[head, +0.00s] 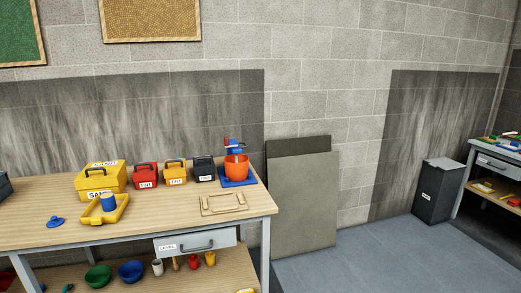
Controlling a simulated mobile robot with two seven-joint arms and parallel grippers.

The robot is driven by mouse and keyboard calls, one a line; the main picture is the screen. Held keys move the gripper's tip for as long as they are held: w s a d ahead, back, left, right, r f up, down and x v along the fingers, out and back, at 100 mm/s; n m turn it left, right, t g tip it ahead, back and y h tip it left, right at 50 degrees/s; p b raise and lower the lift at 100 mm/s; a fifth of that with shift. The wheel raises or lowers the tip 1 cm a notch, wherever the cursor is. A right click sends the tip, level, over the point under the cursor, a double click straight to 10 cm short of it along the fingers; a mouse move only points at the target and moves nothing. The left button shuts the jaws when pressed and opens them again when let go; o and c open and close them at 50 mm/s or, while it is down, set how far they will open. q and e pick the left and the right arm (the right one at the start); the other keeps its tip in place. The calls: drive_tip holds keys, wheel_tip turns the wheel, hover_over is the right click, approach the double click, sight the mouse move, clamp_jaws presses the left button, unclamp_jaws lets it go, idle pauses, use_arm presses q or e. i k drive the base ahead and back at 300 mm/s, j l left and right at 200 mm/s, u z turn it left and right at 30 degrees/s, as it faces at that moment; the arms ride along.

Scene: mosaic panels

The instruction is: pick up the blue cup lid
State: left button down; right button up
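A small flat blue piece (56,222), which looks like the blue cup lid, lies on the wooden workbench top (150,233) at the left. It is apart from the yellow tray to its right. A blue cup (108,202) stands upright on the yellow tray (98,218). Neither of my grippers shows in the head view.
Behind the tray stand a yellow case (100,178), a red box (146,175), a yellow box (175,172) and a black box (204,169). A wooden frame (224,204) lies near the bench's right end. The bench front is clear.

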sight(54, 223)
drive_tip(key=u, duration=1.4)
drive_tip(key=i+j, duration=0.45)
drive_tip(key=i+j+z, duration=0.15)
drive_tip(key=i+j, duration=0.7)
drive_tip(key=j, duration=0.2)
drive_tip(key=i+j+z, duration=0.15)
drive_tip(key=i+j, duration=0.25)
drive_tip(key=j, duration=0.1)
